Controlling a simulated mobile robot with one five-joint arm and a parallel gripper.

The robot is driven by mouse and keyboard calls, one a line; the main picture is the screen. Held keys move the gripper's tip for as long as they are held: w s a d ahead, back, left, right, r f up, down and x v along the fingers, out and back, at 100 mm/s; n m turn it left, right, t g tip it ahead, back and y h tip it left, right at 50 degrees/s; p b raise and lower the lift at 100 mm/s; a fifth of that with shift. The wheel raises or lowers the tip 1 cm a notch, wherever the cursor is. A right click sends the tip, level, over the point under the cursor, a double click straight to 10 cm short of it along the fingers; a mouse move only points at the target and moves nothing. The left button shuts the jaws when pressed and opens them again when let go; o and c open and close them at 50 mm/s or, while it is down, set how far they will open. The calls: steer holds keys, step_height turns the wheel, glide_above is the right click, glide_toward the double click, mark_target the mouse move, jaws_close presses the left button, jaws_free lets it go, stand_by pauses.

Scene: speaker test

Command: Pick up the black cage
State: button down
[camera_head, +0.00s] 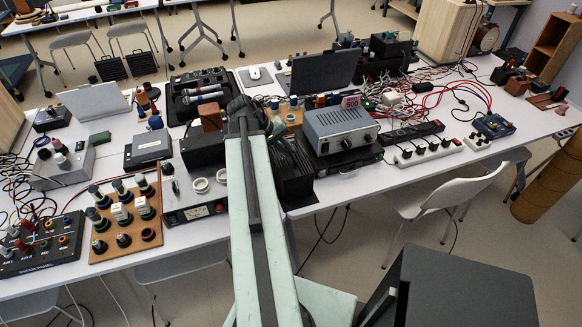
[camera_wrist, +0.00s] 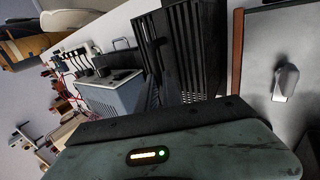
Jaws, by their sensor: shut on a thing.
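The black cage (camera_head: 293,172) is a dark slatted box at the front edge of the white table, right of my arm in the head view. My gripper (camera_head: 246,118) is at the far end of my pale green arm, beside the cage. In the wrist view the cage (camera_wrist: 195,52) stands just beyond my gripper's green housing, its slats showing. My gripper is shut on the cage. I cannot tell whether the cage is off the table.
A grey-blue power unit (camera_head: 340,128) stands close right of the cage. A black box (camera_head: 203,146) and a metered device (camera_head: 195,196) stand left of my arm. Power strips (camera_head: 428,151) and red cables lie further right. A white chair (camera_head: 445,195) stands at the table's front right.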

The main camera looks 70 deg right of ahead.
stand_by(0.7)
step_height(320, 180, up, 10)
steer(key=p, duration=1)
step_height(320, 180, up, 4)
steer(key=p, duration=0.3)
steer(key=shift+f+p, duration=0.2)
steer(key=shift+p, duration=0.1)
